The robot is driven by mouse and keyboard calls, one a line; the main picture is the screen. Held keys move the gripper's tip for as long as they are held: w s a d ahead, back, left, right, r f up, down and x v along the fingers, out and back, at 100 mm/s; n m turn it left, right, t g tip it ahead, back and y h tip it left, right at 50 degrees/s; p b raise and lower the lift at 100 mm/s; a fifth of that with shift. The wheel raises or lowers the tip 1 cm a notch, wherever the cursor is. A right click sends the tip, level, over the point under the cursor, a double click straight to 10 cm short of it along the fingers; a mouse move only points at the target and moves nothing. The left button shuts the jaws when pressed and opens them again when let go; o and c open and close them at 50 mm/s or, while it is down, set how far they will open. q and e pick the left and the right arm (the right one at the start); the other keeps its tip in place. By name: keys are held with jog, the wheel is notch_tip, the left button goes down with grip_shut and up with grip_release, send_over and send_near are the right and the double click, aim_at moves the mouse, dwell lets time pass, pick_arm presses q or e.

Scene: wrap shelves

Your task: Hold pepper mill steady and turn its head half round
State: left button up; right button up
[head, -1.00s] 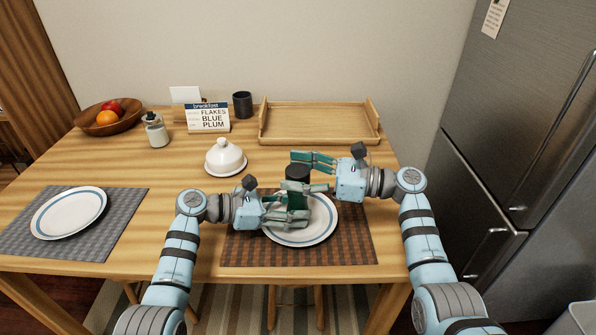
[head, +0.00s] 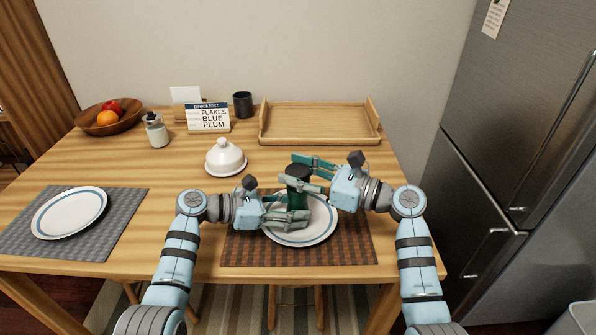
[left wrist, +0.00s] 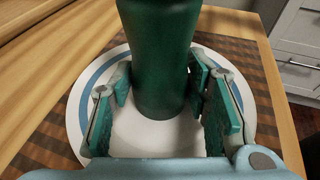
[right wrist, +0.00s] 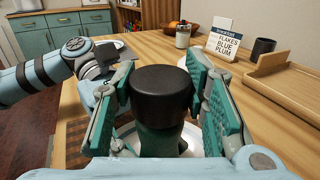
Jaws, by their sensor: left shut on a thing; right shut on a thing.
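The pepper mill (head: 297,186) has a dark green body and a black head, and it stands upright over the white plate with a blue ring (head: 326,232). In the left wrist view its green body (left wrist: 160,60) stands between the fingers of my left gripper (left wrist: 165,105), which is shut on the lower body. In the right wrist view the black head (right wrist: 162,92) is between the fingers of my right gripper (right wrist: 162,100), which is shut on it from the right side. The foot of the mill is partly hidden by my left fingers in the head view.
The plate lies on a brown striped mat (head: 350,252). A white domed dish (head: 225,157), a wooden tray (head: 318,124), a dark cup (head: 242,104), a breakfast sign (head: 208,118), a glass jar (head: 156,130) and a fruit bowl (head: 108,122) stand farther back. A fridge (head: 530,130) is at right.

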jog(key=shift+f+m+t+h, duration=0.1)
jog(key=shift+m+t+h, duration=1.45)
jog(key=shift+t, duration=0.55)
jog(key=shift+m+t, duration=0.3)
jog(key=shift+m, duration=0.05)
jog(key=o, duration=1.2)
jog(key=shift+d, duration=0.15)
jog(key=v, duration=1.2)
